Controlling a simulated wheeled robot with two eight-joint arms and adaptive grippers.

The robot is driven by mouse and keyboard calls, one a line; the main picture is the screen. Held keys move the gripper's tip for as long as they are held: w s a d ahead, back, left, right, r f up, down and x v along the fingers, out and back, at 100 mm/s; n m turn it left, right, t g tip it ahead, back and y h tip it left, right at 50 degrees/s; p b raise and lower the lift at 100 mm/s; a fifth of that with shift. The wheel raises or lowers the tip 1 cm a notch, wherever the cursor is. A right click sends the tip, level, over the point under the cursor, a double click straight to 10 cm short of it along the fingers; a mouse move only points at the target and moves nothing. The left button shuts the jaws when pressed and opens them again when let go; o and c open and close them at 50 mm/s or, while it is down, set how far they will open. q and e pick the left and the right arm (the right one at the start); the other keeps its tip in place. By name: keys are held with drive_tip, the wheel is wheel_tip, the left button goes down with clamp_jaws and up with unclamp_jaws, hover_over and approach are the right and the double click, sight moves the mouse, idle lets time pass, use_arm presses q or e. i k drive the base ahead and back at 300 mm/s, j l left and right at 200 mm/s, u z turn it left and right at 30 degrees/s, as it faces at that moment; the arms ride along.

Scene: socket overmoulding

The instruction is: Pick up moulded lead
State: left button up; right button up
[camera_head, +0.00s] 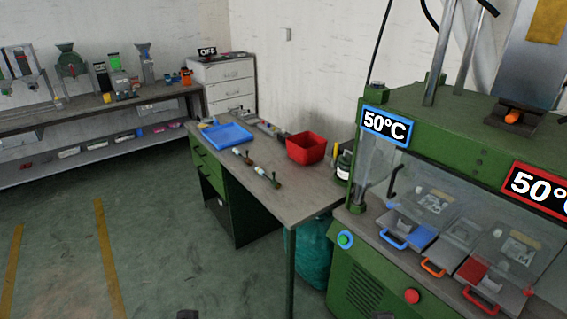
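No piece can be surely told as the moulded lead. Two small dark, stick-like pieces with pale parts lie on the grey table (225,160): one nearer the front edge (267,178) and one farther back (243,157). In the green moulding machine (370,275), small pale pieces show at the blue-handled mould (408,235) and the red-handled mould (485,283), behind a clear guard. An orange-handled mould (434,266) lies between them. Neither gripper is in view; only small dark bits, too little to identify, show at the bottom edge.
A blue tray (226,136) and a red bin (307,148) stand on the table, with a dark bottle (344,164) near the machine. A long bench (95,107) runs behind. The floor at left is clear.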

sight(274, 183)
drive_tip(key=i+j+z, duration=0.25)
drive_tip(key=i+j, duration=0.25)
drive_tip(key=i+j+z, duration=0.25)
drive_tip(key=i+j, duration=0.35)
drive_tip(key=i+j+z, duration=0.25)
drive_tip(key=i+j, duration=0.35)
drive_tip(key=j, duration=0.15)
